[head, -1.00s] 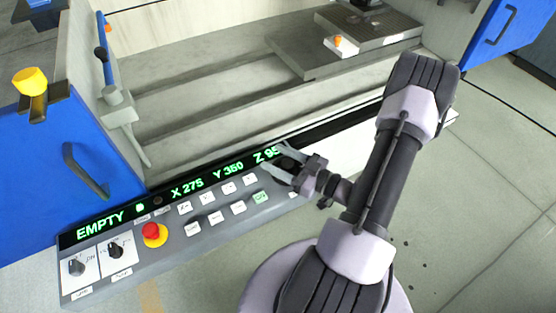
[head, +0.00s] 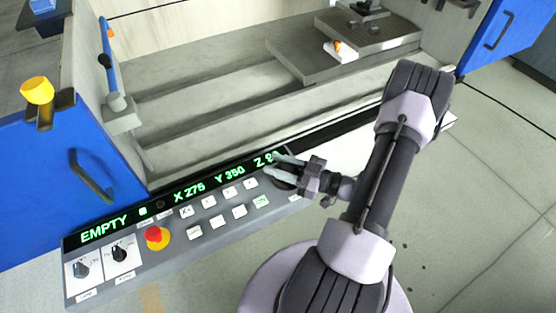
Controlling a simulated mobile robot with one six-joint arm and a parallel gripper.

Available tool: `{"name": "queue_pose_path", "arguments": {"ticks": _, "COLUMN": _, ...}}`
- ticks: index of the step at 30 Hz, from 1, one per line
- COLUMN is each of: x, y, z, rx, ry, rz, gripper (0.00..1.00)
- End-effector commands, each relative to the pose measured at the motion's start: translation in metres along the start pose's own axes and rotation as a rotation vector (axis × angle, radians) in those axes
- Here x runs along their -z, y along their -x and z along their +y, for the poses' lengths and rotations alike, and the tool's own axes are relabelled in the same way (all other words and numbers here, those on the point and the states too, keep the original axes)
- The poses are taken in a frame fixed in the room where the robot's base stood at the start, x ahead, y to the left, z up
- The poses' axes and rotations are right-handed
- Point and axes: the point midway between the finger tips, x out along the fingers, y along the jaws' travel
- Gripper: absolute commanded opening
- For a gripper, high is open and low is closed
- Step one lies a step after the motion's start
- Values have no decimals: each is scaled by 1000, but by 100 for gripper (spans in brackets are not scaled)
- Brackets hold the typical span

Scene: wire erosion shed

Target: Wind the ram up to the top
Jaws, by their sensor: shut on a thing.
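The control panel (head: 205,225) runs along the front of the machine. Its green display (head: 190,192) reads EMPTY, X 275, Y 350 and a Z figure partly covered by my gripper. My gripper (head: 276,168) is at the right end of the panel, shut on a dark round knob (head: 285,184) that it partly hides. The ram cannot be made out clearly in this view.
A red and yellow stop button (head: 156,237) and two selector knobs sit at the panel's left, with white keys (head: 223,206) between. Blue doors (head: 90,180) flank the bed. A grey table (head: 330,58) holds a small white block with an orange top (head: 339,49).

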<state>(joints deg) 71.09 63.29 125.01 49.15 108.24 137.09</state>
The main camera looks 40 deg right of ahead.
Motion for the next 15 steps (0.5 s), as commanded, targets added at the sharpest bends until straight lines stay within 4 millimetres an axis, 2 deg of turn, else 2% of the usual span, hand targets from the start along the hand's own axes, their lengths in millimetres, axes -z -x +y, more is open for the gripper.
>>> {"name": "queue_pose_path", "arguments": {"ticks": 15, "x": -1, "y": 3, "z": -13, "rx": 480, "ry": 2, "rz": -2, "gripper": 0}}
